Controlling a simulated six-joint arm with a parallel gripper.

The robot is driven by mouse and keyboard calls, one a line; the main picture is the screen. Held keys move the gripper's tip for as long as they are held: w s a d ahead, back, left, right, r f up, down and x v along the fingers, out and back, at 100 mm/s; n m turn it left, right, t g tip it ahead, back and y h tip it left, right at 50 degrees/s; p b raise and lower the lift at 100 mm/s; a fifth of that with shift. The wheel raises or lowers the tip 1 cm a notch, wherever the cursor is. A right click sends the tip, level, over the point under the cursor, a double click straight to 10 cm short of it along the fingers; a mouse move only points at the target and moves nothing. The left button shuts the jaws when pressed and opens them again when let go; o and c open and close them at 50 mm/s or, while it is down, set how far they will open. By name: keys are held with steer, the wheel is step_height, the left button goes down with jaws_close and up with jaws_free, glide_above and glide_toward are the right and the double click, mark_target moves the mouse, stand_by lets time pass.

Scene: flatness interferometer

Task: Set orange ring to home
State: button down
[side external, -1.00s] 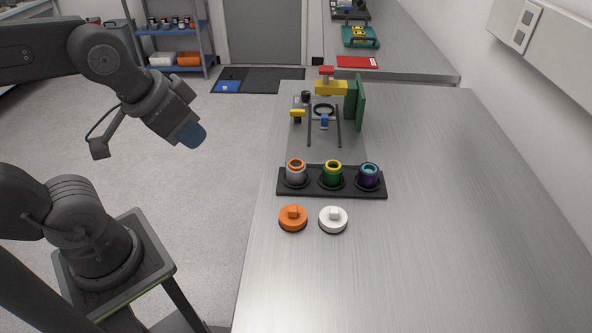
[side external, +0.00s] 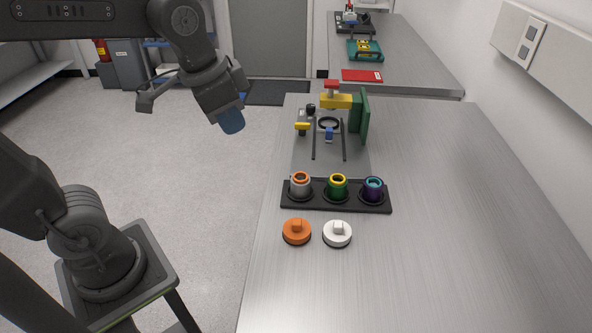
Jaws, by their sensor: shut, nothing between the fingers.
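An orange-rimmed grey cylinder (side external: 300,185) stands upright in the left place of a black holder (side external: 319,204) on the bench. The orange ring (side external: 300,176) is around its top. A green cylinder with a yellow ring (side external: 338,186) and a purple one with a teal ring (side external: 372,189) stand in the other places. My gripper (side external: 231,121), with a blue tip, is shut and empty. It hangs in the air left of the bench, apart from the holder. The gap between its fingers is too small to make out.
An orange knobbed disc (side external: 297,232) and a white one (side external: 337,234) lie in front of the holder. The bench's right side is clear.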

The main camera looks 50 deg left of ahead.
mark_target(295, 179)
steer(key=w+d+f+m+g, duration=0.1)
steer(key=w+m, duration=0.4)
steer(key=w, duration=0.7)
steer(key=shift+d+f+m+g, duration=0.35)
steer(key=shift+f+g, duration=0.3)
steer(key=shift+g, duration=0.65)
steer(key=shift+f, duration=0.1)
step_height(295, 179, down, 14)
steer(key=shift+r, duration=0.1)
